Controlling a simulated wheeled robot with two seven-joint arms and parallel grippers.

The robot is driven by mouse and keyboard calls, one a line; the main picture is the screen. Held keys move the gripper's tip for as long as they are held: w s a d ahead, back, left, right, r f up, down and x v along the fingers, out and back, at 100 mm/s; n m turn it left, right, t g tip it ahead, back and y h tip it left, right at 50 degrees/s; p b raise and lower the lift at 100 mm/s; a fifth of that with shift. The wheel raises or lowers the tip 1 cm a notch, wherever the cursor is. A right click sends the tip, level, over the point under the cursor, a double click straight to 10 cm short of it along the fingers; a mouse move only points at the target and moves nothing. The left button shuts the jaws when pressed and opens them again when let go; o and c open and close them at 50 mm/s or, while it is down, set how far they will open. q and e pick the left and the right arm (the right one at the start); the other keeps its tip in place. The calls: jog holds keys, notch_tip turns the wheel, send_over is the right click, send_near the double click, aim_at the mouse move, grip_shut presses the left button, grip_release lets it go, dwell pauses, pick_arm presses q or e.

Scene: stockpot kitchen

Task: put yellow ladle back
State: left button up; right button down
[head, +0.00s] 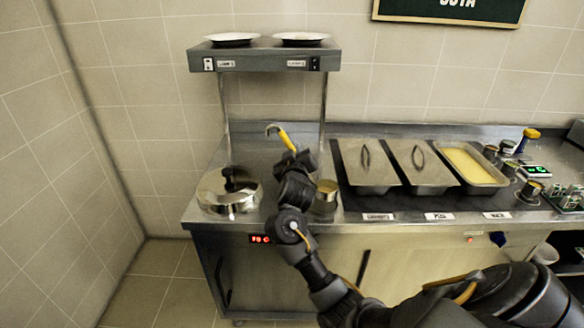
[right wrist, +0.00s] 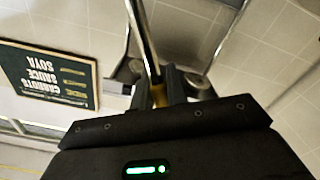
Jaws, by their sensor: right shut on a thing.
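The yellow ladle (head: 282,137) is held up above the counter in the head view, its yellow handle and curved metal end rising from my right gripper (head: 291,158). In the right wrist view, the ladle's metal shaft (right wrist: 142,38) runs up from between the fingers of my right gripper (right wrist: 162,90), which is shut on the yellow handle. The part of the handle inside the gripper is hidden. My left gripper is not in view.
A small metal container (head: 327,203) stands just right of my right arm. A raised shelf (head: 262,60) with two plates stands behind. Two lidded pans (head: 366,175) and an open yellow-filled pan (head: 470,167) sit to the right, with several small containers beyond.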

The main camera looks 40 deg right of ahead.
jog(key=shift+w+f, duration=0.2)
jog(key=shift+f, duration=0.55)
jog(key=shift+w+f, duration=0.2)
jog(key=shift+f, duration=0.55)
jog(key=shift+w+f, duration=0.2)
jog(key=shift+f, duration=0.55)
jog(key=shift+a, duration=0.15)
jog(key=c, duration=1.4)
grip_release()
jog(key=shift+f, duration=0.15)
jog(key=v, duration=1.2)
